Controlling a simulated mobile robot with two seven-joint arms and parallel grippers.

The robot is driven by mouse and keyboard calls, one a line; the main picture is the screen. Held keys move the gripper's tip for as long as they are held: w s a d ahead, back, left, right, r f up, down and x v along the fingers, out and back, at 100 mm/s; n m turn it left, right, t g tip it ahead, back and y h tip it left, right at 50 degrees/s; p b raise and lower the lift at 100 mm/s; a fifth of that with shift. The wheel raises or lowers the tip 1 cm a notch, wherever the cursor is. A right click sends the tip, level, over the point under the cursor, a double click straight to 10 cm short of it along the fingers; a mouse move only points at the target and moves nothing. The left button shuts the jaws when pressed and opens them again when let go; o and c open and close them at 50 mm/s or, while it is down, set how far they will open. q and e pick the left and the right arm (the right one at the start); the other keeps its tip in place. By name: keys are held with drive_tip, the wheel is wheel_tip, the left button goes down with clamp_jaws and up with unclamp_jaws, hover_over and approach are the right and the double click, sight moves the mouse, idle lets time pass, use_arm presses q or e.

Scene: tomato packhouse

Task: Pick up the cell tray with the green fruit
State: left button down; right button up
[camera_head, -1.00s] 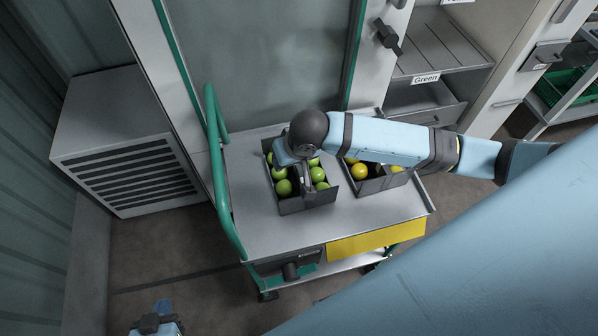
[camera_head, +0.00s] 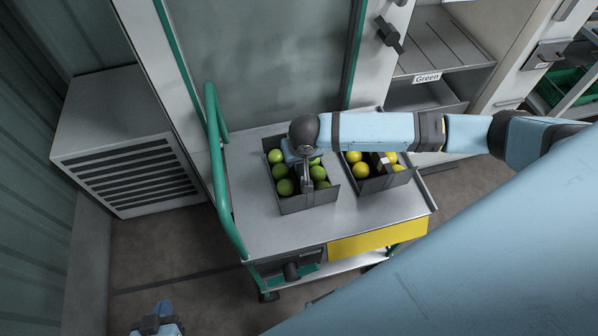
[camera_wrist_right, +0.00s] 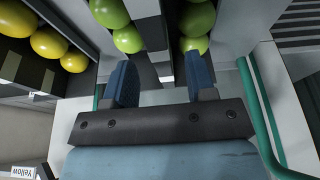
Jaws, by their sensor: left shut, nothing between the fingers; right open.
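The cell tray with green fruit (camera_head: 310,203) is a dark grey box on the trolley top, with green tomatoes in rows on both sides of a middle divider. My right arm comes in from the right, and its gripper (camera_head: 304,178) is over this tray, partly hiding the fruit. In the right wrist view my right gripper (camera_wrist_right: 161,82) is open, with blue fingers on either side of the tray's grey divider (camera_wrist_right: 150,32). Whether they touch it I cannot tell. My left gripper (camera_head: 158,322) is shut and empty at the bottom left, away from the trolley.
A similar tray with yellow fruit (camera_head: 384,183) stands close on the right, under my right forearm. The trolley (camera_head: 262,230) has a green handle (camera_head: 222,180) on its left. A shelf labelled Green (camera_head: 426,78) is at the back right. The trolley's front left top is clear.

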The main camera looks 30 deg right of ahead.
sight(287, 182)
drive_tip(key=x, duration=0.3)
drive_tip(key=shift+w+f, duration=0.1)
drive_tip(key=shift+f, duration=0.25)
clamp_jaws()
drive_tip(key=shift+r, duration=0.1)
